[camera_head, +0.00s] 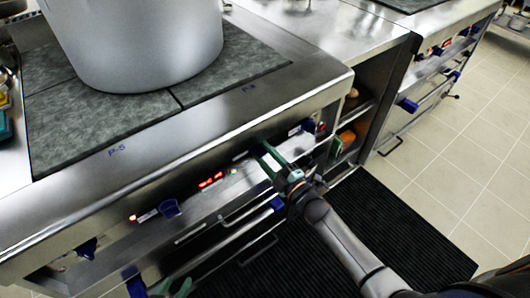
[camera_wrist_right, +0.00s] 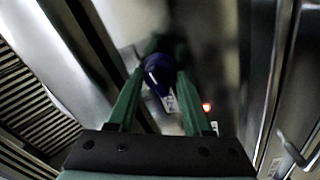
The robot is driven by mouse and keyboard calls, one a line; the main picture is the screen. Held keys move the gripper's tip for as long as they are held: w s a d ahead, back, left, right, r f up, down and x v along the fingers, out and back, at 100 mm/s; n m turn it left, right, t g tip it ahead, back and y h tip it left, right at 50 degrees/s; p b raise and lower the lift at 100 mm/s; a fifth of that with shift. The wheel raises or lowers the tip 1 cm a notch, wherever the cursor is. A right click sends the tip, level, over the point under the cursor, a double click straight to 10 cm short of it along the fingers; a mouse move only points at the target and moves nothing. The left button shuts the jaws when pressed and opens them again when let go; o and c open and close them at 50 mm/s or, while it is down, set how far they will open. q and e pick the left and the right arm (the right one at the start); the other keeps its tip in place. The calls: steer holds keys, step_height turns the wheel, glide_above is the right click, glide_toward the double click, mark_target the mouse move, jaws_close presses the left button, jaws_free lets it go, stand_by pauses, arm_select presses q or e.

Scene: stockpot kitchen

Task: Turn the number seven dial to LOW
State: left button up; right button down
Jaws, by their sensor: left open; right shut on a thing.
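A dark blue dial (camera_wrist_right: 158,74) with a white label sits on the steel front panel between the green fingers of my right gripper (camera_wrist_right: 160,82). The fingers are closed on its two sides. In the head view my right gripper (camera_head: 266,155) reaches the stove's front panel, and its fingers hide the dial. I cannot read the dial's number or setting. My left gripper (camera_head: 172,288) is low at the bottom left edge, only partly in view, with green fingers apart and away from the dials.
A large grey stockpot (camera_head: 135,45) stands on the dark cooktop (camera_head: 225,75). Another blue dial (camera_head: 170,208) and red displays (camera_head: 210,180) are left along the panel. Oven handles run below. A black mat (camera_head: 390,225) covers the floor in front.

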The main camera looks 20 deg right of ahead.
steer(key=m+p, duration=0.1)
steer(key=m, duration=0.4)
steer(key=shift+h, duration=0.3)
steer(key=shift+m, duration=0.5)
steer(key=shift+c, duration=1.6)
jaws_free()
steer(key=shift+s, duration=0.1)
steer(key=p+v, duration=0.1)
steer(key=v, duration=1.1)
steer(key=shift+s+p, duration=0.25)
steer(key=shift+p, duration=0.1)
